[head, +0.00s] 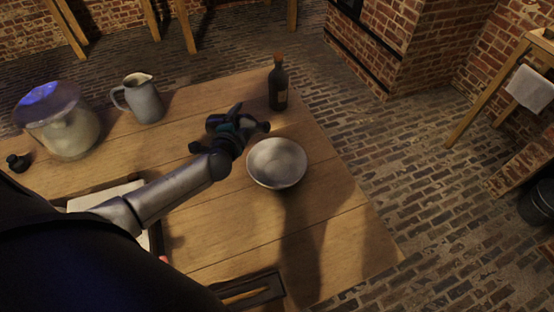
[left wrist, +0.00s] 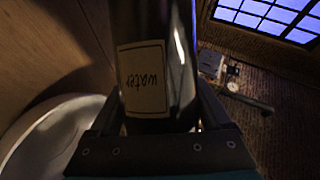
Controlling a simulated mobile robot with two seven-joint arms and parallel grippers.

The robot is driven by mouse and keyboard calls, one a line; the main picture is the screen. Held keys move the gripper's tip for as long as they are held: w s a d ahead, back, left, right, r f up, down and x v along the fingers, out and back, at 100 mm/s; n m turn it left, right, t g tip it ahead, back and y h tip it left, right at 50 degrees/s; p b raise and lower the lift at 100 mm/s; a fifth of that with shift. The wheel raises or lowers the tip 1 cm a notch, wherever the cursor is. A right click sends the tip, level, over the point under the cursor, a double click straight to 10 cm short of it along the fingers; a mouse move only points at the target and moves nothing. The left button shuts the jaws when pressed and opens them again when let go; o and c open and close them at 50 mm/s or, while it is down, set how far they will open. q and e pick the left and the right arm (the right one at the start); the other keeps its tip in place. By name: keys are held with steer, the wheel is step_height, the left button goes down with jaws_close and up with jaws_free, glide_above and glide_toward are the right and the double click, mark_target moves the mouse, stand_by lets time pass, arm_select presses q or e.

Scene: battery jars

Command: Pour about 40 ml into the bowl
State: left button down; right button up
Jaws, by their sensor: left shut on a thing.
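A pale round bowl (head: 277,163) stands on the wooden table near its right edge and looks empty. My left gripper (head: 240,122) is just left of and behind the bowl in the head view. It is shut on a dark container (left wrist: 155,30), whose paper label (left wrist: 143,80) reads "water" upside down in the left wrist view. In the head view the gripper largely hides this container, so its exact tilt is unclear. The bowl's rim (left wrist: 30,125) also shows at lower left in the left wrist view. No liquid stream is visible. My right gripper is not in view.
A dark corked bottle (head: 278,88) stands behind the bowl. A metal jug (head: 146,103) and a large lidded jar (head: 65,130) stand at the back left, with a small black object (head: 18,162) nearby. A dark tray (head: 250,290) lies at the front. Table right of the bowl is clear.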

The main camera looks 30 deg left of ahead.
arm_select(q)
steer(key=shift+r, duration=0.1)
stand_by(0.6)
steer(key=shift+d+r+p, duration=0.15)
steer(key=shift+r+p, duration=0.15)
steer(key=shift+p, duration=0.25)
steer(key=shift+d+f+n+h, duration=0.25)
steer(key=shift+n+h, duration=0.15)
steer(key=shift+n, duration=0.1)
steer(key=shift+d+r+n+h+p, duration=0.3)
steer(key=shift+d+n+h+p, duration=0.5)
steer(key=shift+p, duration=0.3)
steer(key=r+p, duration=0.1)
steer(key=d+r+n+h+p, duration=0.1)
steer(key=p, duration=0.1)
steer(key=shift+w+r, duration=0.1)
steer(key=shift+n+h+p, duration=0.4)
steer(key=shift+n+p, duration=0.1)
steer(key=shift+d+f+n+h+b, duration=0.2)
steer(key=shift+d+n+h, duration=0.3)
steer(key=shift+n+h, duration=0.35)
steer(key=shift+d+f+n+h+b, duration=0.2)
steer(key=shift+d+n+h, duration=0.25)
steer(key=shift+n+h, duration=0.4)
